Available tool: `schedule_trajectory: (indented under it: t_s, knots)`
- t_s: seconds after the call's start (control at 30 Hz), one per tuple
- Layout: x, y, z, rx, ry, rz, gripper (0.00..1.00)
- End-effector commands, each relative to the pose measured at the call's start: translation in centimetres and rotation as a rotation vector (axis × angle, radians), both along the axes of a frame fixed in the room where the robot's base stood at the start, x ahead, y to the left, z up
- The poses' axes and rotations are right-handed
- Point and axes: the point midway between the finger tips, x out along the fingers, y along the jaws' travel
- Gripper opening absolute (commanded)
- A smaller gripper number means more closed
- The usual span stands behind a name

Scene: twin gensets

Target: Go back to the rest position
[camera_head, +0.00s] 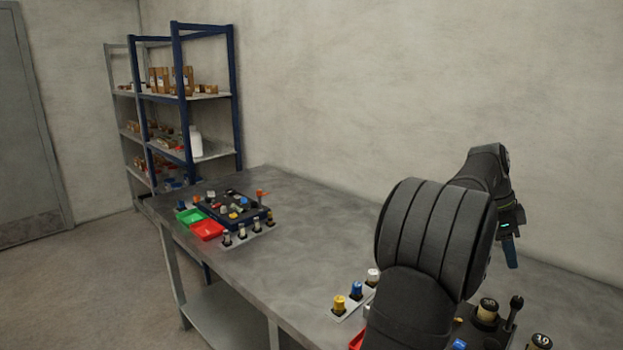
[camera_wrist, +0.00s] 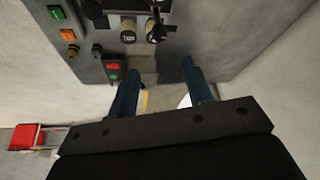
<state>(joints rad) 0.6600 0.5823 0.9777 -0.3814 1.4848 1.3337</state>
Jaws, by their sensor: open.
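My gripper (camera_wrist: 160,95) is open in the wrist view, its two dark blue fingers spread apart with nothing between them. In the head view my gripper (camera_head: 511,250) hangs at the right, pointing down above the right part of the bench, with my dark arm in front of it. In the wrist view a grey panel (camera_wrist: 205,30) lies beyond the fingers, with a green button (camera_wrist: 56,12), an orange button (camera_wrist: 68,35) and dark round knobs (camera_wrist: 128,30). A small box with red and green buttons (camera_wrist: 114,72) sits near the left finger.
The grey workbench (camera_head: 300,240) has a clear middle. A dark blue tray (camera_head: 232,210) of parts, a green bin (camera_head: 190,216) and a red bin (camera_head: 207,229) stand at its far left. Yellow, blue and white knobs (camera_head: 356,290) stand near my arm. Shelves (camera_head: 207,95) stand behind.

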Motion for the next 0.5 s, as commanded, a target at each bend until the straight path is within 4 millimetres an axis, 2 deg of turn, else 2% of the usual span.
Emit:
schedule_trajectory:
  t_s: [0.2, 0.27, 0.3, 0.5]
  knots:
    - [0.8, 1.6, 4.2, -0.001, -0.003, 0.001, 0.46]
    - [0.8, 1.8, 4.8, 0.000, 0.000, 0.000, 0.46]
    - [0.5, 1.4, 3.5, 0.004, 0.004, -0.002, 0.46]
    - [-0.1, -0.1, -0.3, 0.003, 0.003, -0.001, 0.46]
